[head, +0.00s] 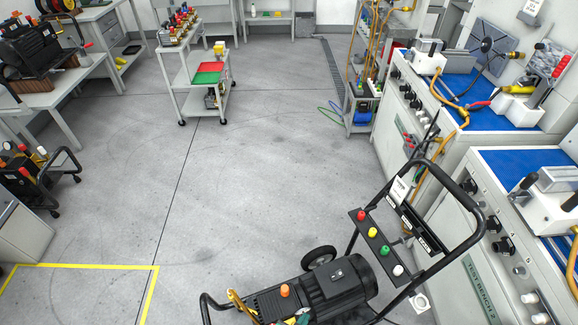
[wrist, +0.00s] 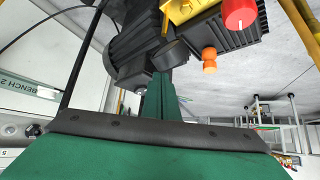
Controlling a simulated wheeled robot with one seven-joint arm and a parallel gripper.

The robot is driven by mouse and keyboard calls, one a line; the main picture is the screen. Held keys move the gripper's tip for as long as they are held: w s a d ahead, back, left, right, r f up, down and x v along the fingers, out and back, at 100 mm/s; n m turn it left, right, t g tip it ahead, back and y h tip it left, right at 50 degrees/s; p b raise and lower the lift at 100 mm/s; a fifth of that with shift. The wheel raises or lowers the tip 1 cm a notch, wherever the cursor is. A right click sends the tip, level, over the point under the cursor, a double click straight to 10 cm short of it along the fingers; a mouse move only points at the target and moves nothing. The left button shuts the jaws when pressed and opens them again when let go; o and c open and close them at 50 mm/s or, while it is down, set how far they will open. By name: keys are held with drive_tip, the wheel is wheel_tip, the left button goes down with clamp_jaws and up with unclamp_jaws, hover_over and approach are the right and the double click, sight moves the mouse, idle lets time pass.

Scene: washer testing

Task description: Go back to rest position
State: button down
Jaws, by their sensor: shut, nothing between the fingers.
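My gripper (wrist: 158,82) shows in the wrist view as two green fingers pressed together with nothing between them. Beyond the fingertips is the dark body of the pressure washer, with an orange knob (wrist: 210,62), a red knob (wrist: 240,14) and a yellow part (wrist: 185,10) at the top. In the head view the black pressure washer (head: 340,282) stands at the bottom centre, with its tall handle frame leaning up to the right. A teal piece at the bottom edge may be my gripper, but too little shows to tell.
Test benches with blue tops (head: 500,117) line the right side, close to the washer's handle. A wheeled cart (head: 188,84) with red and green trays stands further back. Yellow floor tape (head: 90,266) marks the lower left. The middle floor is clear.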

drive_tip(key=s+a+r+n+t+y, duration=0.3)
drive_tip(key=s+a+r+n+y, duration=0.1)
drive_tip(key=s+r, duration=0.55)
drive_tip(key=s+r+t, duration=0.2)
drive_tip(key=s+r, duration=0.2)
drive_tip(key=r, duration=0.6)
drive_tip(key=s+a+r+n+t, duration=0.1)
drive_tip(key=s+r, duration=0.3)
drive_tip(key=r, duration=0.7)
drive_tip(key=shift+n+t, duration=0.3)
drive_tip(key=shift+t, duration=0.5)
